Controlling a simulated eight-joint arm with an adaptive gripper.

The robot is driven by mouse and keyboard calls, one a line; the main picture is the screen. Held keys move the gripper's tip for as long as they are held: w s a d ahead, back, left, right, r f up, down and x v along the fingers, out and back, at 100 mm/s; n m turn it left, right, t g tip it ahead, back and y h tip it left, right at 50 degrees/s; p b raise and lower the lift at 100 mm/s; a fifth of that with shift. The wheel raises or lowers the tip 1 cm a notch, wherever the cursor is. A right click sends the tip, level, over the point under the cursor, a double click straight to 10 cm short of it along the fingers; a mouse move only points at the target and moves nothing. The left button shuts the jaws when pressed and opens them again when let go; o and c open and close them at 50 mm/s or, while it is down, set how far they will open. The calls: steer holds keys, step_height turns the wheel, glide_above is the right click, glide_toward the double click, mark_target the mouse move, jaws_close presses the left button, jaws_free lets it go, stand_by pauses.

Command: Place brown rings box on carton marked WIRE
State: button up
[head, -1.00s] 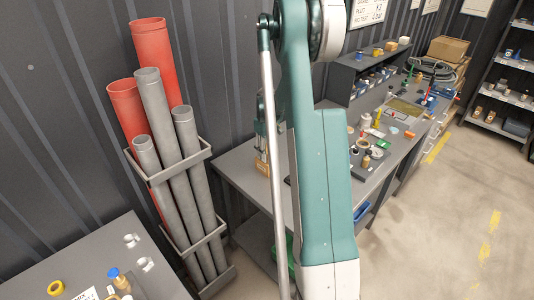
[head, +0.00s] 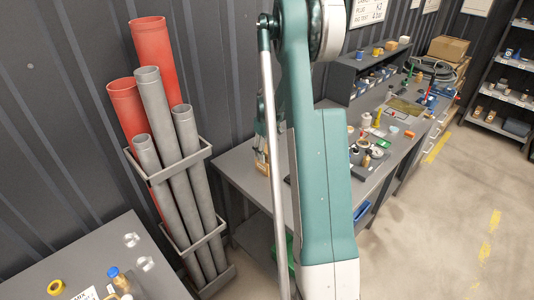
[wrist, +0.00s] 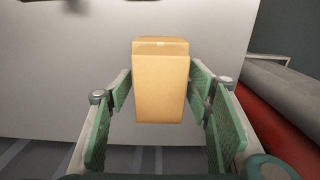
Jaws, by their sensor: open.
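A plain brown box (wrist: 160,85) stands between the green pads of my gripper (wrist: 160,95) in the wrist view. The pads are spread, with a gap visible on each side of the box. In the head view, part of a brown box (head: 261,166) shows on the near end of the grey workbench, mostly hidden behind my arm. Brown cartons (head: 448,48) sit at the far end of the bench in the head view. I cannot read any WIRE marking on them.
Red and grey pipes (head: 165,140) stand in a rack left of the bench. A grey table (head: 80,260) with small fittings is at front left. Small parts clutter the middle of the workbench (head: 235,170). The floor on the right is clear.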

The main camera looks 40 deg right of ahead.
mark_target(267, 149)
steer(key=shift+r, duration=0.1)
step_height(267, 149, up, 12)
stand_by(0.7)
stand_by(0.5)
steer(key=shift+r, duration=0.1)
